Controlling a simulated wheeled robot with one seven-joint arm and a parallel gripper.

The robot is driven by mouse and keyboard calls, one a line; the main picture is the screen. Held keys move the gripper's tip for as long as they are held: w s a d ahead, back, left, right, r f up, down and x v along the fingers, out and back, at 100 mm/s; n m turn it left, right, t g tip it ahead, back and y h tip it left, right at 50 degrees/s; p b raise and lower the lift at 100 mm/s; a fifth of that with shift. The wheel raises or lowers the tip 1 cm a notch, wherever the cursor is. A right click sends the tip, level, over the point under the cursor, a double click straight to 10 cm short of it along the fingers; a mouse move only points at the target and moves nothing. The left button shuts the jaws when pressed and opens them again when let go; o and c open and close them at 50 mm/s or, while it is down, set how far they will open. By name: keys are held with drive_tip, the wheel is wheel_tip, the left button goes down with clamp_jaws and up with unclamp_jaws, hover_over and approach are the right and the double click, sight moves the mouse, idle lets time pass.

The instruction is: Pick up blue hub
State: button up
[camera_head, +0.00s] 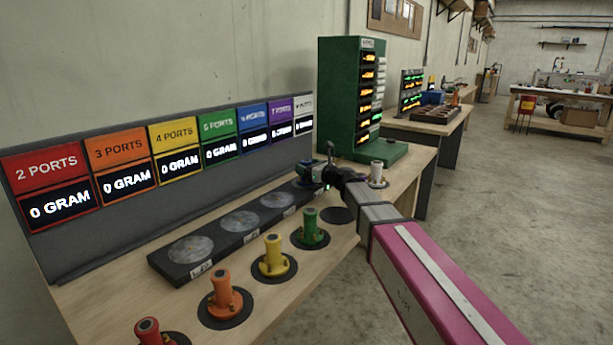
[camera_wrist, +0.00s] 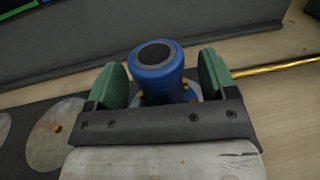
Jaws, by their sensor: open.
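The blue hub (camera_wrist: 165,80), a blue cylinder with a dark round top, stands upright between the fingers of my gripper (camera_wrist: 164,86) in the wrist view. The green fingers are open, one on each side of the hub. Its lower part is partly hidden by the gripper body. A pale disc shows around its base, at the strip of scale plates.
Red (camera_head: 148,332), orange (camera_head: 221,290), yellow (camera_head: 272,256) and green (camera_head: 310,229) hubs stand on round black mats along the front. An empty black mat (camera_head: 337,215) lies beside my arm. A white hub (camera_head: 376,173) stands beyond. A display panel (camera_head: 160,165) and green rack (camera_head: 340,95) stand behind.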

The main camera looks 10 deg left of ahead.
clamp_jaws()
